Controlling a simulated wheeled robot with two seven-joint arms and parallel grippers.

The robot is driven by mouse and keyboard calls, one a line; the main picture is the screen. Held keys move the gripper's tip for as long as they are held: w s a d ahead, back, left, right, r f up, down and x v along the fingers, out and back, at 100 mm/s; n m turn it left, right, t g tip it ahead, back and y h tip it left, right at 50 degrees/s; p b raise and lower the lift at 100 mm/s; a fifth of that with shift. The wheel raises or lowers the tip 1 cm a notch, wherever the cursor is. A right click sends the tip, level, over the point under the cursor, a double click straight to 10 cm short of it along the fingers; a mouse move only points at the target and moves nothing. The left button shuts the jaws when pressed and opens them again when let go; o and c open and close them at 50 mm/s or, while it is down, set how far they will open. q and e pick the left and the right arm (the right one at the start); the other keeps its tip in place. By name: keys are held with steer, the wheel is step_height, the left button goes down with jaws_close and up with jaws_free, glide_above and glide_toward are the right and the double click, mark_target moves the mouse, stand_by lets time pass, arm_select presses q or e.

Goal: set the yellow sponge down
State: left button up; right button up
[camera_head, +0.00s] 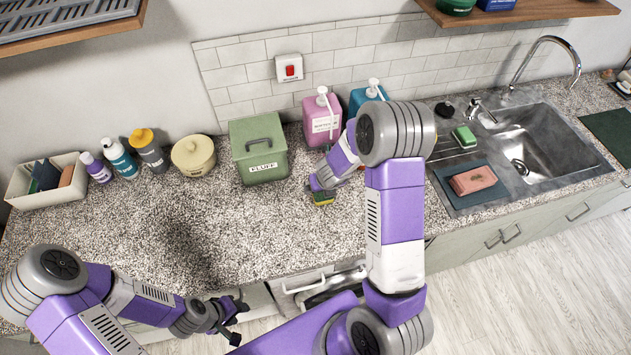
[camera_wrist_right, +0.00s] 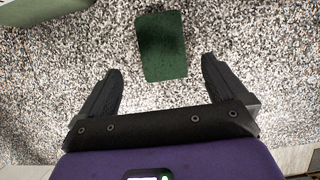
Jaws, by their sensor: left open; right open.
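My right gripper (camera_wrist_right: 160,70) is open and empty above the counter. In the head view the right gripper is mostly hidden by its own wrist, next to the sponge. My left gripper (camera_head: 232,320) is open and empty in front of the counter's edge at the lower left.
A green lidded canister (camera_head: 259,150), a pink bottle (camera_head: 322,118) and a blue bottle (camera_head: 368,98) stand behind the sponge. A cream pot (camera_head: 194,155) and small bottles stand left. The sink (camera_head: 545,145) is at right, with a pink sponge (camera_head: 473,180) on a dark mat.

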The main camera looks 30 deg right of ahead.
steer(key=x, duration=0.2)
steer(key=b+x, duration=0.1)
steer(key=x, duration=0.1)
steer(key=s+b+x, duration=0.1)
steer(key=shift+w+d+f, duration=0.15)
steer(key=shift+w+f, duration=0.05)
steer(key=shift+f, duration=0.35)
steer(key=shift+w+f, duration=0.15)
steer(key=shift+f, duration=0.15)
steer(key=c, duration=1.1)
step_height(320, 180, up, 10)
steer(key=p, duration=0.7)
steer(key=shift+c, duration=0.2)
